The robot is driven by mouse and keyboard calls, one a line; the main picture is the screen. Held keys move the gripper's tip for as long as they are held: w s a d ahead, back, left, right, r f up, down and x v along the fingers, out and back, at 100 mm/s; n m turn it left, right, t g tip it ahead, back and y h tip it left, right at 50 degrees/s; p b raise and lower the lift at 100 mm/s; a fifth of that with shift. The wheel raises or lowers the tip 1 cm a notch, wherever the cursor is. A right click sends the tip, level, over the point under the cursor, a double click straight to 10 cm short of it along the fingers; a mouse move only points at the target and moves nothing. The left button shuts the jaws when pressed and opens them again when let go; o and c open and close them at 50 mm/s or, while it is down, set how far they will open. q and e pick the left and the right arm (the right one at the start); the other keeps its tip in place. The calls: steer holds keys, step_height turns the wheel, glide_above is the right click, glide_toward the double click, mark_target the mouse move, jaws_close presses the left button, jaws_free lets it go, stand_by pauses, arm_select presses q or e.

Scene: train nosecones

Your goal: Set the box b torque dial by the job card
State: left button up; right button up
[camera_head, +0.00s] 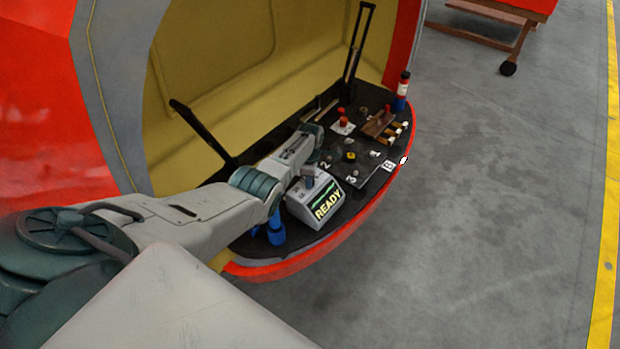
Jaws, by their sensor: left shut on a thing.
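A pale grey box with a green-lit display reading READY (327,201) stands on the dark shelf inside the open nosecone. My right gripper is out of view.
A blue object (276,228) stands at left. Black struts (352,60) rise from the shelf, which has a red rim (330,246).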

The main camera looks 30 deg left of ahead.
arm_select(q)
steer(key=o, duration=1)
steer(key=shift+c, duration=0.2)
steer(key=shift+r, duration=0.1)
steer(key=shift+r, duration=0.25)
step_height(320, 180, up, 10)
